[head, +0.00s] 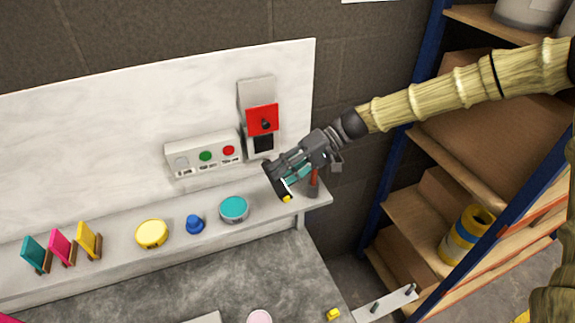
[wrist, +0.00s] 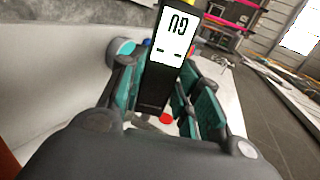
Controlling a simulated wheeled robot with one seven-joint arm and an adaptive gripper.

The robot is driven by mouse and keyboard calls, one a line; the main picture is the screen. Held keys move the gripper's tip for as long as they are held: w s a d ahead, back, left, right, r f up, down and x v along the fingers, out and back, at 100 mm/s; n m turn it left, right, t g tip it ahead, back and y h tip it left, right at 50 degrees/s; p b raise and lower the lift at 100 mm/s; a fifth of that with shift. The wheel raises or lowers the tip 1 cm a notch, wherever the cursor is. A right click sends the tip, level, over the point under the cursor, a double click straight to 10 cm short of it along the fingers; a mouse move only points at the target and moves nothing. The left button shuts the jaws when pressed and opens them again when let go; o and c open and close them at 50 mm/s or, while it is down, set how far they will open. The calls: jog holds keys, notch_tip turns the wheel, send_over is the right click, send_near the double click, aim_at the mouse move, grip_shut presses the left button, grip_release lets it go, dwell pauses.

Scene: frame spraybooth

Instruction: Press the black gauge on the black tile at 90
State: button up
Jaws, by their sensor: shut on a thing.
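My gripper (head: 291,178) is shut on the black gauge (head: 278,187) above the right end of the grey ledge. In the wrist view the gauge (wrist: 152,90) stands between the teal finger pads, with a lit white display and dark characters that I cannot read surely. A yellow tip (head: 287,199) shows at its lower end in the head view. The black tile (head: 264,143) appears as a dark square on the grey wall plate, under a red tile (head: 262,119) with a black knob. The gauge is apart from it, below and to the right.
A white box with green and red buttons (head: 203,155) is left of the plate. The ledge (head: 120,262) bears a teal tin (head: 233,208), a blue knob (head: 195,224), a yellow tin (head: 152,233) and coloured cards. A shelf rack (head: 450,185) stands right.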

jog(key=shift+s+d+r+t, duration=0.15)
jog(key=shift+s+d, duration=0.15)
jog(key=shift+d, duration=0.25)
jog(key=shift+s+d+r+t, duration=0.15)
jog(key=shift+s+d, duration=0.1)
jog(key=shift+d, duration=0.3)
jog(key=shift+w+d+f, duration=0.15)
jog(key=shift+w+f, duration=0.05)
jog(key=shift+w, duration=0.05)
jog(key=w, duration=0.1)
jog(key=w+a+b, duration=0.1)
jog(key=w, duration=0.1)
jog(key=w+a+b, duration=0.1)
jog(key=w, duration=0.1)
jog(key=shift+a, duration=0.2)
jog(key=shift+w+d, duration=0.1)
jog(key=shift+w+a+b, duration=0.35)
jog(key=shift+w+b, duration=0.15)
jog(key=shift+w, duration=0.3)
dwell(1.5)
